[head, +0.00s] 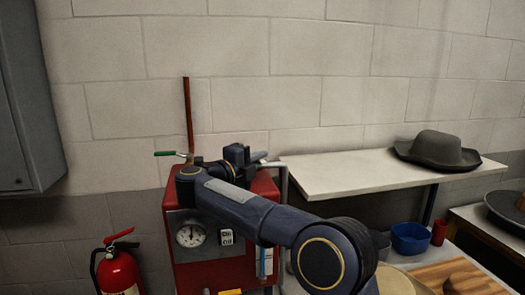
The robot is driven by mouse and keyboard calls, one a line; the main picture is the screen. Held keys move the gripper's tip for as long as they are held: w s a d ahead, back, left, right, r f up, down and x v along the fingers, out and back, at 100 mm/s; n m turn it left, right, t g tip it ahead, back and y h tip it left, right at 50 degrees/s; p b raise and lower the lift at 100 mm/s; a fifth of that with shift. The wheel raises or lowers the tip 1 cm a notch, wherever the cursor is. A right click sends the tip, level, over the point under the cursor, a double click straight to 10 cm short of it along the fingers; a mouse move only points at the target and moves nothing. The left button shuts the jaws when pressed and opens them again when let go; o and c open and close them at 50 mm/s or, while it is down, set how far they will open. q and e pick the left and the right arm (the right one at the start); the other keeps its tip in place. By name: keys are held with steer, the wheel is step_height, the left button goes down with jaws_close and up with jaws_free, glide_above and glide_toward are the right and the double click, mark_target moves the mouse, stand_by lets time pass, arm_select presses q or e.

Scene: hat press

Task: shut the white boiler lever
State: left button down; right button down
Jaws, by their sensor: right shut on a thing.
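The red boiler (187,255) stands left of centre, with a round gauge (190,235) on its front. My right arm reaches across it from the lower right. My right gripper (246,160) is above the boiler's top, shut on what looks like the white lever (262,156). Only a short pale piece of the lever shows past the fingers; the rest is hidden by the gripper and wrist. The lever's exact angle cannot be told. My left gripper is out of view.
A green-handled lever (166,153) and a copper pipe (188,115) rise at the boiler's back left. A white shelf (340,174) with a grey hat (437,150) is at right. A blue bowl (410,238) sits below. A fire extinguisher (119,270) stands at left.

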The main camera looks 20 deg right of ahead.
steer(key=shift+w+a+r+m+g+h+p, duration=0.1)
steer(key=shift+a+r+m+g+h+p, duration=0.2)
steer(key=shift+g, duration=0.4)
steer(key=shift+a+f+m+g+h+p, duration=0.1)
steer(key=shift+a+m+g+h+p, duration=0.2)
steer(key=shift+m+g+p, duration=0.4)
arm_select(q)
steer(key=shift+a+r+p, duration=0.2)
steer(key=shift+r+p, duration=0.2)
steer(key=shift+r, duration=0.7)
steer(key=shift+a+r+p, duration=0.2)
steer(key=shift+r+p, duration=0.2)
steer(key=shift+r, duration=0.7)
arm_select(e)
steer(key=shift+a+f+m+g, duration=0.2)
steer(key=shift+m+g, duration=0.3)
steer(key=shift+g, duration=0.5)
steer(key=c, duration=1.5)
jaws_free()
steer(key=shift+a, duration=0.1)
